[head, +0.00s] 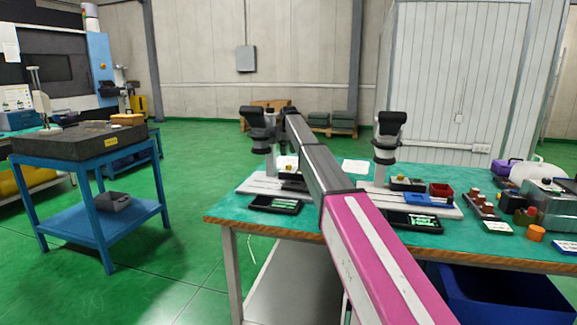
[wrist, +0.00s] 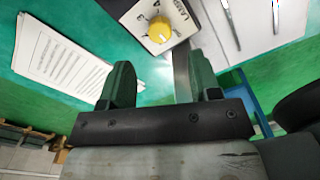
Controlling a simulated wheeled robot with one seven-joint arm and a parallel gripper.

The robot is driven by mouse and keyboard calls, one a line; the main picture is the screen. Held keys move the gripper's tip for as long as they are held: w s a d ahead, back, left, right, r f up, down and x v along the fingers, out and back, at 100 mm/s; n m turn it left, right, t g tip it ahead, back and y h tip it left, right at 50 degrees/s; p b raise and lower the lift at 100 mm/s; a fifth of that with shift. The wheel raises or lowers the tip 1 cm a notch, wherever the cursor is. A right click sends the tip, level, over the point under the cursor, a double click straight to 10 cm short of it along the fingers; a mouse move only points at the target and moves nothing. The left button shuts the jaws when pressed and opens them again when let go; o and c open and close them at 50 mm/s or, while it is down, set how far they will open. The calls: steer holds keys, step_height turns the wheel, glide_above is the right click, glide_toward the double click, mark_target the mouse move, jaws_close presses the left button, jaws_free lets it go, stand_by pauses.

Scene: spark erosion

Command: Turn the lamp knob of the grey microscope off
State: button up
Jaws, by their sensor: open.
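The lamp knob (wrist: 159,30) is a round yellow dial on a pale panel marked LAMP (wrist: 140,12), with scale marks around it, in the wrist view. Its exact setting is too small to read. My gripper (wrist: 160,78) is open, its two dark green fingers apart and nothing between them. The knob lies beyond the fingertips, roughly in line with the gap, and they do not appear to touch it. In the head view, a microscope (head: 258,118) with a dark head stands on the bench left of my arm. My arm hides part of its right side.
A second microscope (head: 389,125) stands right of my arm on the green-topped bench (head: 225,206). Dark trays (head: 275,204) lie along the front. A printed sheet (wrist: 55,55) lies left of my gripper in the wrist view. A blue cart (head: 88,205) stands left, with open floor between.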

mark_target(289, 167)
step_height(289, 167, down, 7)
steer(key=shift+r, duration=0.1)
steer(key=c, duration=0.9)
